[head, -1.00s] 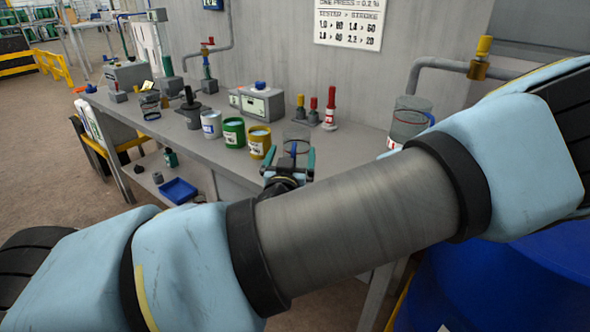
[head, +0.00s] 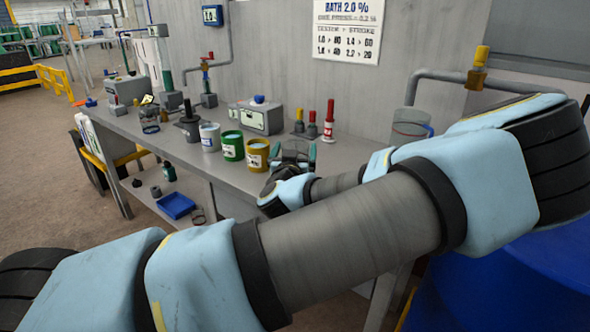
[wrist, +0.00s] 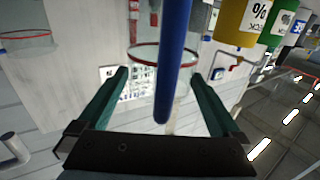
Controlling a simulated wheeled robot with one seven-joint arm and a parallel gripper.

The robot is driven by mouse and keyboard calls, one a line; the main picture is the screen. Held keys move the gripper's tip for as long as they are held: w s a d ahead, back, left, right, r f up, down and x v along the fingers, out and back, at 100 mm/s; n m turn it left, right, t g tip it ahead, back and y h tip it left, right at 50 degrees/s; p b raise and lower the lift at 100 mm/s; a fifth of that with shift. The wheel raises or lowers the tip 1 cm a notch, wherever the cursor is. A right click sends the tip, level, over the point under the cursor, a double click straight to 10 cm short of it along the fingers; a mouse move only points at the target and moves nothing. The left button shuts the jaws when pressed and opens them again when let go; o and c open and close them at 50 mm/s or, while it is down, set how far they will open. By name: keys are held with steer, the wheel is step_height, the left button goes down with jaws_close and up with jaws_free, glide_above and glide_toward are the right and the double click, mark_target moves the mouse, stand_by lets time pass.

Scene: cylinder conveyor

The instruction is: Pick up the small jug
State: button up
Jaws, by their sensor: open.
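The small jug is clear, with a red rim and a blue handle. In the head view the small jug (head: 297,147) stands on the bench right of the yellow can, partly hidden by my gripper (head: 296,153). In the wrist view the jug's blue handle (wrist: 175,58) runs between the two green fingers of my gripper (wrist: 160,75). The fingers are open, with a visible gap on each side of the handle. I cannot tell whether either finger touches the jug.
A yellow can (head: 257,156), a green can (head: 232,147) and a white can (head: 210,137) stand close on the left. A larger clear jug (head: 408,124) stands to the right. A blue barrel (head: 500,280) is at the lower right.

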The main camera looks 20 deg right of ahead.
steer(key=shift+c, duration=0.2)
steer(key=c, duration=1.5)
steer(key=shift+r, duration=0.15)
